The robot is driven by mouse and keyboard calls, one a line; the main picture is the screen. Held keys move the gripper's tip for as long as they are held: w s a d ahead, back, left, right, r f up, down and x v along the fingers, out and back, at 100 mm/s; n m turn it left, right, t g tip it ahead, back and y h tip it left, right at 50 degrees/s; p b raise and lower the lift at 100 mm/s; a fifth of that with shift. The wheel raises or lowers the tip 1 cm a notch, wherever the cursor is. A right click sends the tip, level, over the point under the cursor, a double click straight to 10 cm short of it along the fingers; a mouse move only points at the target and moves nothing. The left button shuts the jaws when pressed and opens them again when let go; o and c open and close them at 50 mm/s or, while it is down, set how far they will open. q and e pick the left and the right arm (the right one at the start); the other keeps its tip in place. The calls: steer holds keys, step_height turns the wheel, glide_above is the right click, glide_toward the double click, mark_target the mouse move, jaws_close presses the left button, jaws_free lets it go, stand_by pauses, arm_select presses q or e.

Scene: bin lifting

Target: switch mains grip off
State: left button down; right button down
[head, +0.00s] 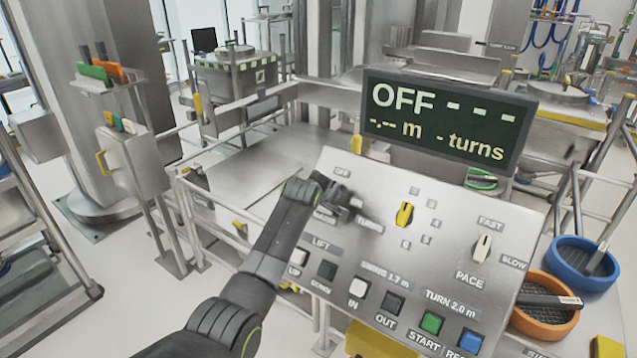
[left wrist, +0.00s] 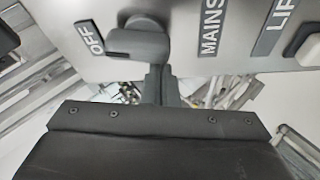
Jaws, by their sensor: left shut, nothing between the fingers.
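The grey mains knob (left wrist: 138,43) shows in the left wrist view between the OFF label (left wrist: 89,37) and the MAINS label (left wrist: 211,28). Its bar lies across the picture, its left end near OFF. In the head view my gripper covers most of it. My left gripper (head: 345,205) is over the upper left of the sloping control panel (head: 375,170). In the left wrist view its shut, empty fingers (left wrist: 160,80) end right at the knob's right end; I cannot tell whether they touch. The display (head: 445,120) reads OFF with dashes. My right gripper is out of view.
A yellow selector (head: 404,214) and a white PACE knob (head: 482,247) sit to the right on the panel. Below are push buttons, including green START (head: 432,322) and blue (head: 470,341). Blue (head: 581,264) and orange (head: 546,305) round trays stand at the right.

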arm_select(q)
steer(key=shift+r, duration=0.2)
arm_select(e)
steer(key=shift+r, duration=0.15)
arm_select(q)
steer(key=shift+r+p, duration=0.7)
steer(key=shift+p, duration=0.1)
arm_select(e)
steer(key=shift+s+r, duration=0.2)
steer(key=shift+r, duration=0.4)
